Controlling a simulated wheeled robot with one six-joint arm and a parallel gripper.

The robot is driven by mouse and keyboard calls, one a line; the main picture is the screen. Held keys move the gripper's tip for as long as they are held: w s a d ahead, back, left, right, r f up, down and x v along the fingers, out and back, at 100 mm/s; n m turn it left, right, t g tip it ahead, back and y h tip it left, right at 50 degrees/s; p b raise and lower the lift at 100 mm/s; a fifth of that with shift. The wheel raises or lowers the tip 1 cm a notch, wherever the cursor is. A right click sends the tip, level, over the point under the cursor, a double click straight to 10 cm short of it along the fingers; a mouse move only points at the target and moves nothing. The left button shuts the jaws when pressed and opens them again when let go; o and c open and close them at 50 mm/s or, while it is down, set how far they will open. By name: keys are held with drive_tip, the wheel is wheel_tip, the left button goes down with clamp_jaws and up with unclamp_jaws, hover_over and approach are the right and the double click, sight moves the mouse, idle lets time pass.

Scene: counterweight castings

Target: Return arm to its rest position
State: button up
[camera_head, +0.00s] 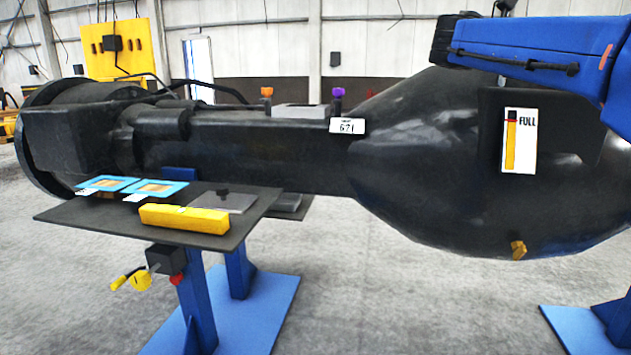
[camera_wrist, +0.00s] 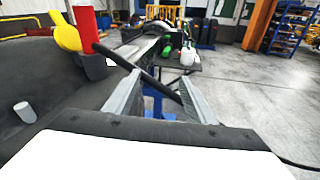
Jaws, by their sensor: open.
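My gripper (camera_wrist: 160,80) shows in the wrist view with its two grey fingers spread apart. A dark slanting rod (camera_wrist: 130,66) crosses the view between the fingers; I cannot tell how far beyond them it lies. Nothing is visibly clamped. The gripper itself does not show in the head view. My blue arm (camera_head: 540,45) reaches across the top right there, in front of the upper part of the large black casting (camera_head: 420,150).
A dark shelf (camera_head: 100,215) holds a yellow bar (camera_head: 185,218) and two blue-framed cards. Below hangs a black box (camera_head: 166,259) with yellow parts. In the wrist view, a red cylinder (camera_wrist: 86,28) and yellow part (camera_wrist: 66,36) stand left. Grey floor (camera_wrist: 245,95) is open at right.

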drive_tip(key=s+a+f+m+t+y, duration=0.1)
drive_tip(key=s+a+f+m+y, duration=0.15)
drive_tip(key=f, duration=0.65)
drive_tip(key=s+a+f+m+t+y, duration=0.1)
drive_tip(key=s+a+f+t+y, duration=0.2)
drive_tip(key=f, duration=0.5)
drive_tip(key=s+a+f+m+y, duration=0.1)
drive_tip(key=s+f+m+y, duration=0.2)
drive_tip(key=f, duration=0.6)
drive_tip(key=s+a+f+m+y, duration=0.2)
drive_tip(key=s+a+f+m, duration=0.1)
drive_tip(key=f, duration=0.4)
drive_tip(key=s+a+f+m+t+y, duration=0.1)
drive_tip(key=s+a+f+m+y, duration=0.2)
drive_tip(key=s+a+f, duration=0.2)
drive_tip(key=s+a+f+m+y, duration=0.3)
drive_tip(key=s+a+f, duration=0.2)
drive_tip(key=a+f, duration=0.3)
wheel_tip(320, 180, down, 3)
drive_tip(key=shift+a+f+m+t, duration=0.1)
drive_tip(key=shift+a+m+t, duration=0.15)
drive_tip(key=shift+m+t, duration=0.1)
drive_tip(key=shift+o, duration=0.6)
